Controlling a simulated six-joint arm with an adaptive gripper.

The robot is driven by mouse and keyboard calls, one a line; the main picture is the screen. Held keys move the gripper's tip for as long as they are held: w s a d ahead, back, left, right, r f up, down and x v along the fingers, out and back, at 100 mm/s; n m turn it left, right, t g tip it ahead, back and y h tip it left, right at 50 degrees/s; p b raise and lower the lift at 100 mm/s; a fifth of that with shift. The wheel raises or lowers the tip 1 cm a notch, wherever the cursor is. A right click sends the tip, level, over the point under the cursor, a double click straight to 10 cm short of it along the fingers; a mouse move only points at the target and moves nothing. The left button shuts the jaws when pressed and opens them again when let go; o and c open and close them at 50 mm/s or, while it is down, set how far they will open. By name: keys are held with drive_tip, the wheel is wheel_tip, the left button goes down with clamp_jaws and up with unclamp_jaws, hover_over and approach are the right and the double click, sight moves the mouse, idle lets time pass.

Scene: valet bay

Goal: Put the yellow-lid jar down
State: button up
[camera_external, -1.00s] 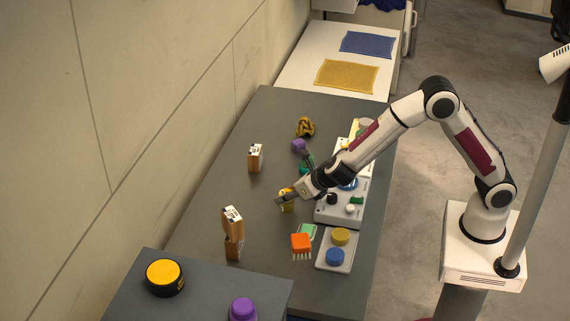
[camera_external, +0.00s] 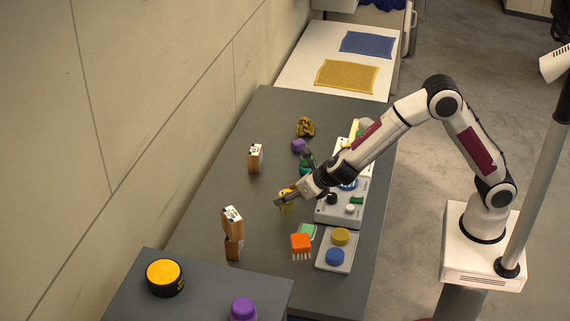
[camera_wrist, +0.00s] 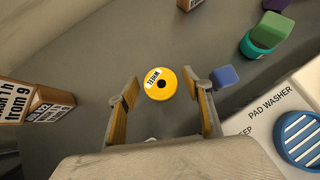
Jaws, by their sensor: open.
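The yellow-lid jar (camera_external: 288,208) stands on the dark grey table, partly hidden by my gripper in the external view. In the wrist view its round yellow lid (camera_wrist: 159,83), with a dark centre and a small white label, faces the camera. My gripper (camera_external: 281,202) is at the jar, low over the table. In the wrist view the gripper (camera_wrist: 160,88) is open, with one finger on each side of the lid and a visible gap on both sides. I cannot tell the exact height of the fingertips against the jar.
A grey control panel (camera_wrist: 262,128) lies right of the jar. A purple block (camera_external: 298,145) and a mustard knot (camera_external: 305,127) are behind. Wooden labelled blocks (camera_external: 255,158) (camera_external: 232,235) stand left. An orange brush (camera_external: 301,243) and a tray (camera_external: 331,266) are in front.

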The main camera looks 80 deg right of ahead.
drive_tip(key=v, duration=1.1)
idle(0.8)
drive_tip(key=s+d+r+m+g, duration=0.1)
drive_tip(key=s+d+r+m, duration=0.3)
drive_tip(key=s+d+m, duration=0.3)
drive_tip(key=s+d+r+m+g, duration=0.1)
drive_tip(key=s+d+r+m, duration=0.35)
drive_tip(key=s+m, duration=0.55)
drive_tip(key=s+a+m+y, duration=0.1)
drive_tip(key=s+m+y, duration=0.2)
drive_tip(key=s+m, duration=1.1)
drive_tip(key=shift+s+m+g, duration=0.3)
drive_tip(key=shift+s+g, duration=0.1)
drive_tip(key=shift+s, duration=1.3)
drive_tip(key=shift+a, duration=0.15)
